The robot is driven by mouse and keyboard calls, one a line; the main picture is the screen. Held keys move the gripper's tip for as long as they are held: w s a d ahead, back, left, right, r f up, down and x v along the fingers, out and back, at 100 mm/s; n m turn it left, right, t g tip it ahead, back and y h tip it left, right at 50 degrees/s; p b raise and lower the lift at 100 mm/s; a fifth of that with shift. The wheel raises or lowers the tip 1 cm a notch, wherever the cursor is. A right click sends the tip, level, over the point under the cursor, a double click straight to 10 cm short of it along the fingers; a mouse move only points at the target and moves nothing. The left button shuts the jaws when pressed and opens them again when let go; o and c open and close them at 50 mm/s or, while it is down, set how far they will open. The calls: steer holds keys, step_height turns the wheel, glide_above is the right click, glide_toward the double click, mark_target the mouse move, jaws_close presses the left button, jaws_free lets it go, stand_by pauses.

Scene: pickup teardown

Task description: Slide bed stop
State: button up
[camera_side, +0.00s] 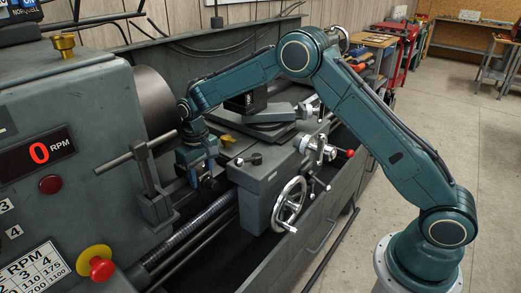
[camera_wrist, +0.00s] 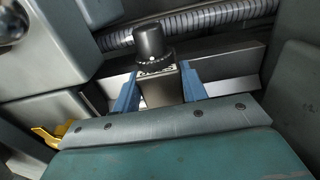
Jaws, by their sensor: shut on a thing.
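The bed stop (camera_wrist: 160,88) is a small dark block with a black knurled knob (camera_wrist: 150,45) on top, between my blue fingers in the wrist view. My gripper (camera_wrist: 160,91) is shut on the block, one finger on each side. The stop sits at a grey bed rail (camera_wrist: 228,70); its contact with the rail is hidden. In the side view my gripper (camera_side: 199,179) points down at the lathe bed, between the headstock and the carriage (camera_side: 262,185). The stop cannot be made out clearly there.
A T-handled key (camera_side: 139,155) stands in a block left of my gripper. The carriage with its handwheel (camera_side: 290,204) is close on the right. A ribbed leadscrew (camera_side: 207,218) runs along the front; it also shows in the wrist view (camera_wrist: 195,25). The chuck (camera_side: 157,100) is behind.

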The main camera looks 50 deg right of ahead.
steer(key=shift+d, duration=0.95)
steer(key=o, duration=1.4)
steer(key=shift+a+r, duration=0.1)
steer(key=shift+r, duration=0.05)
steer(key=shift+r, duration=0.45)
step_height(320, 180, up, 13)
